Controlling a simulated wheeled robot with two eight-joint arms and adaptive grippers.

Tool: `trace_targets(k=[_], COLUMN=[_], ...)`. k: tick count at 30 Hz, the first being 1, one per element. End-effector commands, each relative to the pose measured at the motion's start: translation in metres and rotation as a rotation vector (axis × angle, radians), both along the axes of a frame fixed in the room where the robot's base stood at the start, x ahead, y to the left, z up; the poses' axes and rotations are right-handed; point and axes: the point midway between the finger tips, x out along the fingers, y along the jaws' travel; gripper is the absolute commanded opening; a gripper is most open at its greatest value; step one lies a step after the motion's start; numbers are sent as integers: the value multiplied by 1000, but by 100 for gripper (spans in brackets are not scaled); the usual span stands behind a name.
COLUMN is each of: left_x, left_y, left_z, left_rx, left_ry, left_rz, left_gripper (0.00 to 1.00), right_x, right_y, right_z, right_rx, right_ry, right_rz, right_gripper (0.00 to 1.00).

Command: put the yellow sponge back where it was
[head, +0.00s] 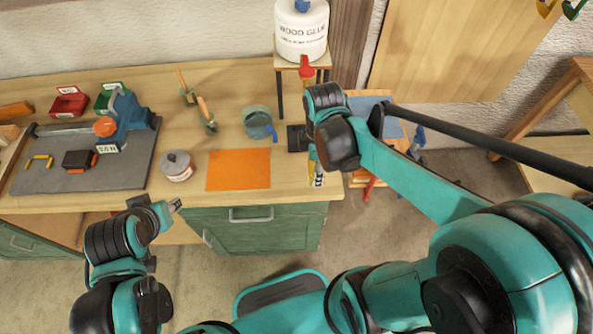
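I cannot make out the yellow sponge for certain. A small yellow patch (312,153) shows beside my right gripper (318,180), partly hidden by my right wrist; I cannot tell whether it is the sponge. My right gripper points down at the right end of the workbench (225,88), near its front edge. Its fingers are too small and covered to judge. An orange mat (238,170) lies bare on the bench to its left. My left gripper (176,205) is in front of the bench's front edge, apart from the objects; its opening is unclear.
A grey board (70,180) with a blue vise (128,112) is at left. A can (177,166), a teal cup (258,123) and brushes (206,114) stand mid-bench. A wood glue bottle (301,32) stands on a raised shelf. A stool (372,176) is right of the bench.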

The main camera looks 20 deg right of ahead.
Motion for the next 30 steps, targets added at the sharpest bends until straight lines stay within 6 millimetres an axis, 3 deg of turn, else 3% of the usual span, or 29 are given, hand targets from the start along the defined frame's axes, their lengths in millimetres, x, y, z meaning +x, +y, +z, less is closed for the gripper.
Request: trace_targets(k=[6,13,20,27,30], left_x=[0,0,0,0,0], left_y=[0,0,0,0,0], left_z=[-24,-40,-44,-62,-62], left_rx=[0,0,0,0,0], left_ry=[0,0,0,0,0], left_rz=[0,0,0,0,0], left_gripper=[34,34,34,34,34], right_x=[41,78,88,88,87], right_y=[30,57,65,64,64], right_z=[-34,-60,-70,-105,-107], right_rx=[0,0,0,0,0], right_ry=[0,0,0,0,0], right_rz=[6,3,0,0,0], right_gripper=[18,18,18,18,18])
